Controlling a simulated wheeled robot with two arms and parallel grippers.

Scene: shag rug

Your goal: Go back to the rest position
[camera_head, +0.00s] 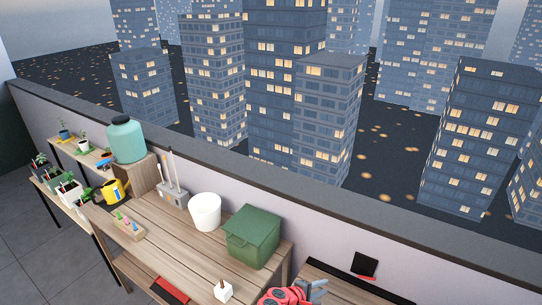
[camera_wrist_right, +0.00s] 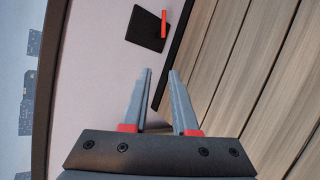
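My right gripper (camera_head: 318,287) shows at the bottom of the head view, its red wrist coming in from the lower edge. It is over the gap by the lower wooden surface (camera_head: 335,290), to the right of the bench. In the right wrist view, the two grey fingers of the right gripper (camera_wrist_right: 159,74) stand apart with nothing between them. My left gripper is not in view.
A black panel (camera_head: 364,264) is by the parapet (camera_head: 300,186).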

